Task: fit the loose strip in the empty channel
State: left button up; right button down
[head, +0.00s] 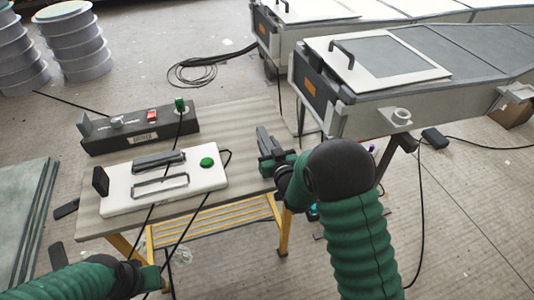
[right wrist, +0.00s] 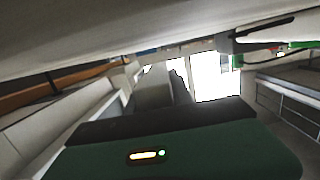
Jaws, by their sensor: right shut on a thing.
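A white board (head: 120,200) lies on the worktop, with a green button (head: 207,162) at its right end. It carries a dark grey raised bar (head: 158,160) and, nearer me, a grey-rimmed empty channel (head: 160,186). My right gripper (head: 266,142) is over the worktop's right edge, to the right of the board and apart from it. It is shut on a narrow grey piece, seemingly the loose strip, hard to tell from the fingers; a grey block (right wrist: 150,85) shows ahead in the right wrist view. My left gripper (head: 150,277) is low at the left; its jaws are unclear.
A black box with a red switch (head: 152,116) stands behind the board on the worktop (head: 235,118). Thin black cables cross the board. Large grey moulds (head: 385,70) stand at the right, close beyond my right arm. Yellow legs (head: 282,208) support the worktop.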

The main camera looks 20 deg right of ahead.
notch_tip(320, 180, down, 3)
jog(key=shift+d+f+b, duration=0.1)
jog(key=shift+f+b, duration=0.05)
jog(key=shift+b, duration=0.45)
jog(key=shift+a, duration=0.3)
jog(key=c, duration=1.1)
grip_release()
jog(key=shift+d, duration=0.1)
jog(key=shift+s, duration=0.3)
jog(key=s, duration=0.3)
jog(key=s+r+p, duration=0.1)
jog(key=s, duration=0.3)
jog(key=s+r+p, duration=0.1)
jog(key=s, duration=0.3)
jog(key=shift+s+d, duration=0.2)
